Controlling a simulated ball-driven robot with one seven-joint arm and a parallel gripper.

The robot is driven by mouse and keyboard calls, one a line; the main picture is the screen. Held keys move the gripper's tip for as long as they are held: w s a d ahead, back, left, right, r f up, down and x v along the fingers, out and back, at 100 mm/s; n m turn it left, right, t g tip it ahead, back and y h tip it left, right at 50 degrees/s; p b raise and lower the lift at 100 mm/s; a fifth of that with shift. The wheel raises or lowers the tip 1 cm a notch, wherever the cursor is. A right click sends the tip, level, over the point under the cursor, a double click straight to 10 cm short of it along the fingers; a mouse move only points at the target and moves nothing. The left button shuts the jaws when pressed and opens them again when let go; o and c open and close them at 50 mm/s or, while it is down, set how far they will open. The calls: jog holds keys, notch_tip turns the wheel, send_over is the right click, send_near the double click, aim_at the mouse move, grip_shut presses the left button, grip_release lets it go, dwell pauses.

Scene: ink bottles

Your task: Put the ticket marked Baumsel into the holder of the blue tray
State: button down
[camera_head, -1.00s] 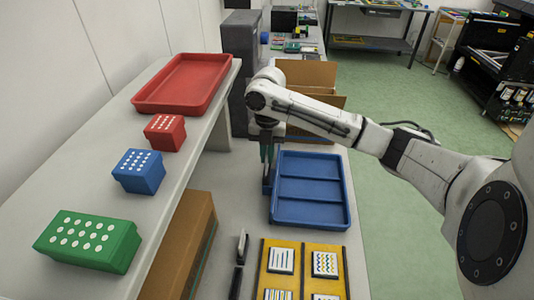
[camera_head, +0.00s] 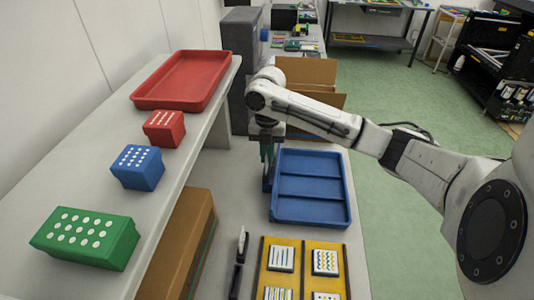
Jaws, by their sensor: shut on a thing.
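The blue tray (camera_head: 311,188), with several compartments, lies on the lower table in the middle of the view. My gripper (camera_head: 267,160) points down at the tray's left edge, near its back left corner. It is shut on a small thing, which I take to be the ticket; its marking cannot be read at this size. A small dark blue piece at the tray's left edge, just under the fingers, may be its holder. I cannot tell whether the ticket touches it.
A raised shelf on the left bears a red tray (camera_head: 186,81) and red (camera_head: 164,129), blue (camera_head: 138,167) and green (camera_head: 86,238) dotted boxes. A yellow board (camera_head: 303,265) with patterned tiles lies in front of the blue tray. Cardboard boxes (camera_head: 306,72) stand behind.

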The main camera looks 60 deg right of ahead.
jog(key=shift+f+b, duration=0.4)
jog(key=shift+f, duration=0.25)
dwell(0.3)
jog(key=c, duration=1.1)
grip_release()
jog(key=shift+r, duration=0.15)
jog(key=r, duration=0.7)
jog(key=d+r+b, duration=0.1)
jog(key=r, duration=0.2)
jog(key=shift+w+d+r, duration=0.1)
jog(key=shift+w+r, duration=0.1)
jog(key=shift+r, duration=0.05)
jog(key=shift+f, duration=0.1)
